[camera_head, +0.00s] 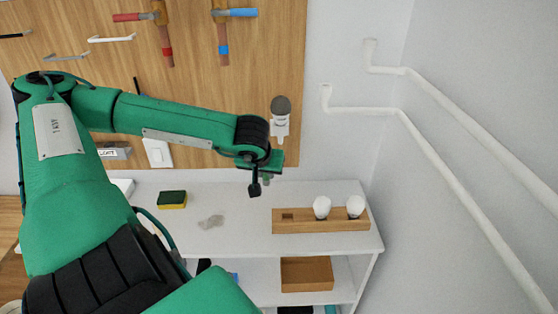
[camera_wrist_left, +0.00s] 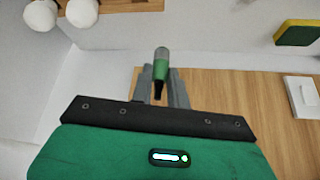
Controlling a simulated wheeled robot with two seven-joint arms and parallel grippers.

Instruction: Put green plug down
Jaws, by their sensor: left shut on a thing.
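My left gripper (camera_head: 264,180) hangs above the white shelf top, in front of the wooden pegboard. In the left wrist view the left gripper (camera_wrist_left: 161,88) is shut on the green plug (camera_wrist_left: 161,72), a small green piece with a grey end that sticks up between the grey fingers. In the head view the plug is too small and too covered by my wrist to tell clearly. My right gripper is not in view.
The white shelf top (camera_head: 240,195) carries a yellow-green sponge (camera_head: 172,199), a grey lump (camera_head: 211,222) and a wooden holder (camera_head: 300,226) with two white bulbs and an empty square hole. A wooden box (camera_head: 306,274) sits below. Pipes (camera_head: 460,200) run along the right wall.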

